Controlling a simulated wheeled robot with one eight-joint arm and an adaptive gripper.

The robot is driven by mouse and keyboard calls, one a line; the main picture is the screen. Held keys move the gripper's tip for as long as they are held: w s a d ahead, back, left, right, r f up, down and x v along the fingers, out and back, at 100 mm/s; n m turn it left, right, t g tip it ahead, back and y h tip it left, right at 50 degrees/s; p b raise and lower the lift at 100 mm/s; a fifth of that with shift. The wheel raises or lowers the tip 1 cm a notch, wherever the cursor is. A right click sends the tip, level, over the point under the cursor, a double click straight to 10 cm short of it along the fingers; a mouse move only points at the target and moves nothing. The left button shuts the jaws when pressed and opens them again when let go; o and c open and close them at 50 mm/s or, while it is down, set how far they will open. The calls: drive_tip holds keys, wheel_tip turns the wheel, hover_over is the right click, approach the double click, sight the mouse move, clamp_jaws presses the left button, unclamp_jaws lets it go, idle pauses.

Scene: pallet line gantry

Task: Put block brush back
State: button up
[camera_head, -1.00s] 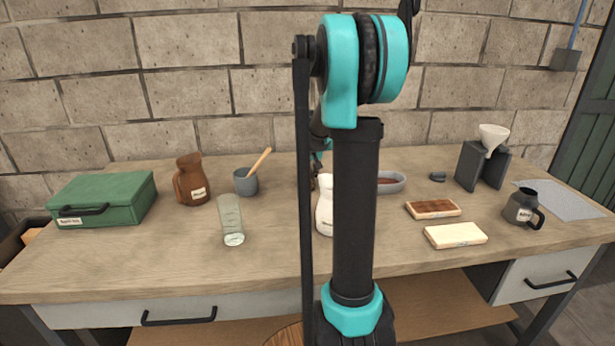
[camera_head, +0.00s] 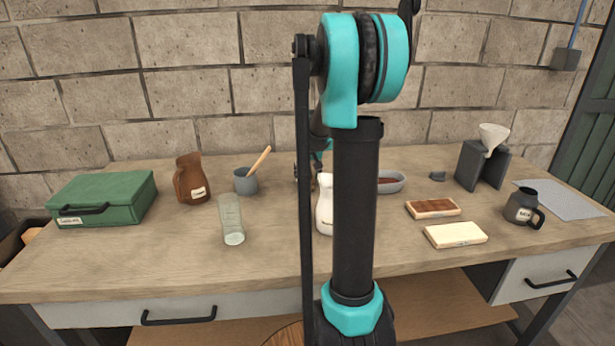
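No thing in view can be told for sure as the block brush. Two flat labelled blocks lie on the right half of the bench: a brown-topped block (camera_head: 433,208) and, in front of it, a cream-topped block (camera_head: 456,234). My gripper (camera_head: 302,173) is mostly hidden behind my own arm. Only a dark part shows left of the arm, above the bench near the white bottle (camera_head: 325,207). Its fingers and anything in them cannot be made out.
On the wooden bench (camera_head: 140,262) stand a green case (camera_head: 110,197), brown jug (camera_head: 190,180), grey cup with wooden handle (camera_head: 246,181), clear glass (camera_head: 231,220), grey-rimmed dish (camera_head: 398,184), dark stand with white funnel (camera_head: 484,163) and dark mug (camera_head: 522,207). The front left is clear.

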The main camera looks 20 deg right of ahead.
drive_tip(key=d+v, duration=0.1)
drive_tip(key=v, duration=1)
drive_tip(key=shift+a+r, duration=0.3)
drive_tip(key=shift+a, duration=0.2)
drive_tip(key=shift+s, duration=0.15)
